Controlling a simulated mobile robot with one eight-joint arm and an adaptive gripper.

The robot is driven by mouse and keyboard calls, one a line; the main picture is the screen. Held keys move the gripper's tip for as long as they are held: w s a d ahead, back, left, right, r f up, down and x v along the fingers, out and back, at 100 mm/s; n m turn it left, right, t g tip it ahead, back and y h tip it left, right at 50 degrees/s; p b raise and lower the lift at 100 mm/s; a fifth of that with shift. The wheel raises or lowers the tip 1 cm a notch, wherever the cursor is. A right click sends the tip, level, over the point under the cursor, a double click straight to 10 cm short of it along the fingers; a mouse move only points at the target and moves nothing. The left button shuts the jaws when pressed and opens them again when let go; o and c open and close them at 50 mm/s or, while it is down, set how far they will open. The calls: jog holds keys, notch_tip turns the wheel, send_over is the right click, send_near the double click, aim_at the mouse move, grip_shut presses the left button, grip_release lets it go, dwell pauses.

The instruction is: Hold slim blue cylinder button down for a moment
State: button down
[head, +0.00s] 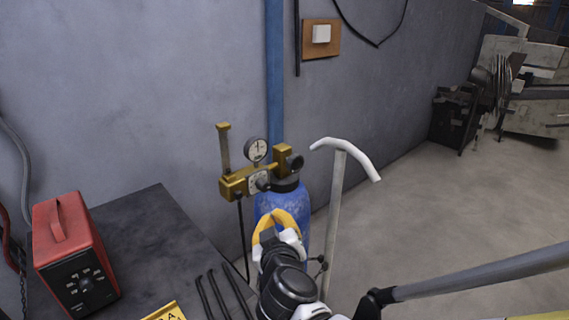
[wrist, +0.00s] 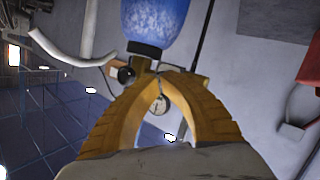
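The blue cylinder (head: 266,201) stands upright by the wall, with a dark collar and a brass valve assembly (head: 237,185) carrying a round gauge (head: 256,150). A dark round knob (head: 294,162) sits on the assembly's right end; I cannot tell whether it is the button. My gripper (head: 284,213) has yellow fingers in front of the cylinder's upper body, hiding part of it. In the wrist view the cylinder (wrist: 155,20) is inverted beyond the fingertips (wrist: 166,71), which come together with nothing visible between them. I cannot tell whether they touch the cylinder or valve.
A white-topped hand truck handle (head: 345,150) stands right of the cylinder. A dark table (head: 150,235) with a red box (head: 70,255) and several black rods is at left. A white switch (head: 321,33) on a brown board is on the wall.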

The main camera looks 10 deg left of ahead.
aim_at(238, 195)
jog(key=w+a, duration=0.5)
jog(key=a, duration=0.1)
jog(key=shift+w+a, duration=0.3)
jog(key=shift+w, duration=0.05)
dwell(1.4)
jog(key=shift+w+a+b, duration=0.3)
jog(key=shift+a+b, duration=0.05)
jog(key=shift+b, duration=0.05)
jog(key=shift+w+a, duration=0.3)
jog(key=shift+a, duration=0.05)
dwell(0.7)
jog(key=shift+s+d, duration=0.1)
dwell(1.5)
jog(key=shift+s+d+b, duration=0.3)
jog(key=shift+s+d, duration=0.2)
jog(key=shift+d, duration=0.1)
